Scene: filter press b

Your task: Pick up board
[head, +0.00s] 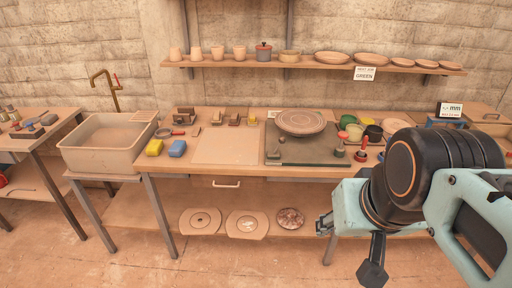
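A pale, flat, square board (228,145) lies on the wooden worktable, left of its middle. A dark green flat board (318,151) lies to its right, with a round grey disc (300,122) on or above its back part. I cannot tell which of the two the task means. My arm, light blue and black, fills the right foreground, in front of the table's right end and apart from both boards. My gripper's fingers cannot be made out clearly, so its opening is not shown.
Small pots and coloured bowls (354,132) crowd the right. A sink (108,143) stands left. A wall shelf (300,63) holds pottery. Round bats (247,223) lie on the lower shelf.

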